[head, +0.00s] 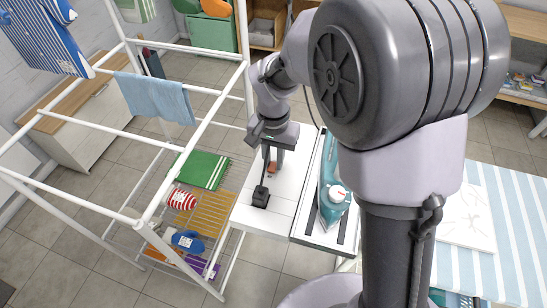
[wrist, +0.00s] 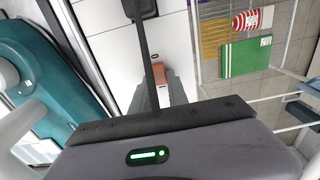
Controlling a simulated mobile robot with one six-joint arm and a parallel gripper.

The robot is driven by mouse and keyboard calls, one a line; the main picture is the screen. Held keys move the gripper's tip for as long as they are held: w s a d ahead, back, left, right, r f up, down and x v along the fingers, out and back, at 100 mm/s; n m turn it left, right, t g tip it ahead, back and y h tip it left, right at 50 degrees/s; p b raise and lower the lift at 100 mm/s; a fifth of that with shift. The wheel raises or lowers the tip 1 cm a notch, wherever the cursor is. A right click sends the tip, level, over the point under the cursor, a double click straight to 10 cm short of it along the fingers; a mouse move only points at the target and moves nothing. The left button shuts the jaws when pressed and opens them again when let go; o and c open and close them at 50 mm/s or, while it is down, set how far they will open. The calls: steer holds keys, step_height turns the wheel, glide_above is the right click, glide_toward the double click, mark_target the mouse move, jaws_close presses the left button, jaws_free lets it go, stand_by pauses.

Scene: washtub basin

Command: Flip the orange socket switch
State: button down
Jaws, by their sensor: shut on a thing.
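The orange switch (wrist: 160,77) is a small orange-red piece on the white board (wrist: 106,22). It shows beside the dark finger strip in the wrist view, and as a reddish patch in the head view (head: 272,168). My gripper (head: 260,196) points down over the white board, with its dark end nearer the front than the switch. In the wrist view its dark end (wrist: 136,8) is at the top edge, partly cut off. The switch seems apart from the fingertips.
A teal iron (head: 332,195) stands right of the switch, close to my arm. A white drying rack (head: 150,205) is at left. A shelf holds a green towel (head: 201,169) and a red-striped item (head: 181,199). A blue-striped ironing cover (head: 510,225) is at right.

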steer(key=b, duration=0.1)
steer(key=t+b, duration=0.1)
steer(key=b, duration=0.1)
steer(key=shift+s+a+f+t+h+b, duration=0.2)
steer(key=shift+f+t+h+b, duration=0.1)
steer(key=shift+f, duration=0.1)
steer(key=shift+s+r+t+b, duration=0.15)
steer(key=shift+s+t+b, duration=0.1)
steer(key=shift+t+b, duration=0.3)
steer(key=shift+s+r+t+h, duration=0.1)
steer(key=shift+r+t+h, duration=0.15)
steer(key=shift+r+h, duration=0.05)
steer(key=shift+p, duration=0.3)
steer(key=c, duration=1.3)
jaws_free()
